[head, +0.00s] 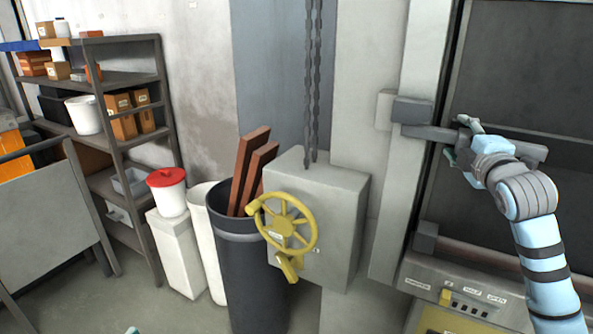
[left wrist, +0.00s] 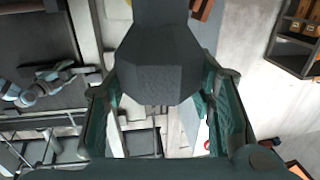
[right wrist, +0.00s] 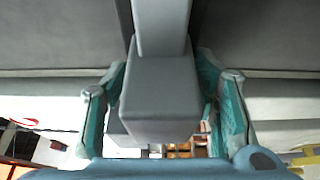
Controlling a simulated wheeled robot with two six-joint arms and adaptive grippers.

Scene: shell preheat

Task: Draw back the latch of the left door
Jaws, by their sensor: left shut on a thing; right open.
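The latch (head: 430,132) is a grey bar. It runs from a block (head: 412,110) on the pale door frame across the dark door (head: 525,75). My right gripper (head: 461,141) is at the bar, fingertips above and below it. In the right wrist view my right gripper (right wrist: 160,112) is open, its teal fingers on both sides of a grey block-ended piece (right wrist: 158,90); I cannot tell whether they touch it. In the left wrist view my left gripper (left wrist: 160,120) is shut on a dark grey faceted block (left wrist: 158,65); its far end is cut off.
A grey box with a yellow handwheel (head: 287,222) stands left of the door, chains above it. A dark bin (head: 250,275) holds brown boards. Shelves (head: 115,80) stand at the left. A control panel (head: 470,300) lies below the door.

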